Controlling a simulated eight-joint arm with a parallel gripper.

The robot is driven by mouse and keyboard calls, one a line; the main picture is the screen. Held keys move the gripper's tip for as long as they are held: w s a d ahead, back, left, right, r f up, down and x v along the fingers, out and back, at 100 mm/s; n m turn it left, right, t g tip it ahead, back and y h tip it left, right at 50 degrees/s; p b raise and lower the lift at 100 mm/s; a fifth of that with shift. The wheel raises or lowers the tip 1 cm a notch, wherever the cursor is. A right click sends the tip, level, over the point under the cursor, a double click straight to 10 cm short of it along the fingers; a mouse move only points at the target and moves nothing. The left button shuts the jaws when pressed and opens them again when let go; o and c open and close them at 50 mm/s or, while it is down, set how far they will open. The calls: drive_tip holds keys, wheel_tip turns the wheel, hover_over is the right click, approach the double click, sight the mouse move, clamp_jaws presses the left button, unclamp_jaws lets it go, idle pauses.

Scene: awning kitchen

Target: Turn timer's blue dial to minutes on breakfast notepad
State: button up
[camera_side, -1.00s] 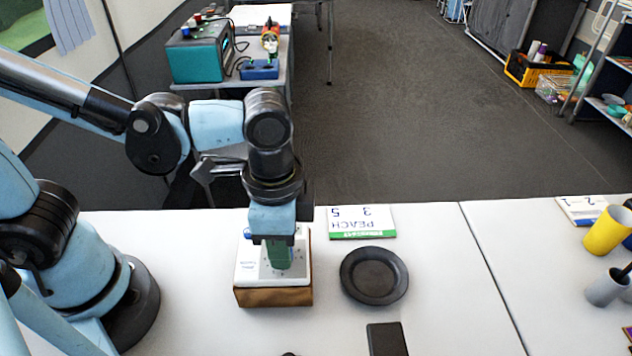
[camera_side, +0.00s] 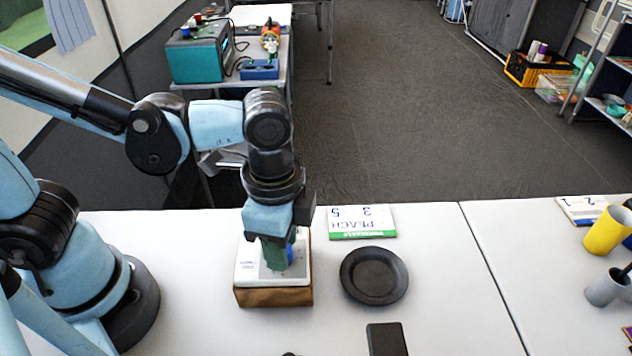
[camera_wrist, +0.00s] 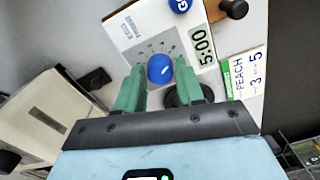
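The timer (camera_side: 245,268) is a white-topped box on a brown base, on the table under my gripper (camera_side: 279,258). The green fingers stand on either side of the dial, with a small gap visible at each side. In the side view the fingers partly hide the dial. The notepad (camera_side: 362,222) with a green strip lies right of the timer. It reads PEACH with the numbers 3 and 5, also in the wrist view (camera_wrist: 243,82).
A dark round plate (camera_side: 374,276) sits right of the timer, and a dark block (camera_side: 386,339) lies nearer the front. The table between is clear.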

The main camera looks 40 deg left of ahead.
drive_tip(key=shift+o, duration=1.4)
wheel_tip(320, 180, up, 12)
drive_tip(key=shift+a, duration=0.1)
drive_tip(key=w+a+f+n+t, duration=0.3)
drive_tip(key=a+n, duration=0.3)
drive_tip(key=a, duration=0.2)
drive_tip(key=w+a+f+n+t, duration=0.3)
drive_tip(key=a+n, duration=0.3)
drive_tip(key=a, duration=0.2)
drive_tip(key=shift+a+f+t, duration=0.15)
drive_tip(key=shift+a+t, duration=0.05)
drive_tip(key=shift+t, duration=0.4)
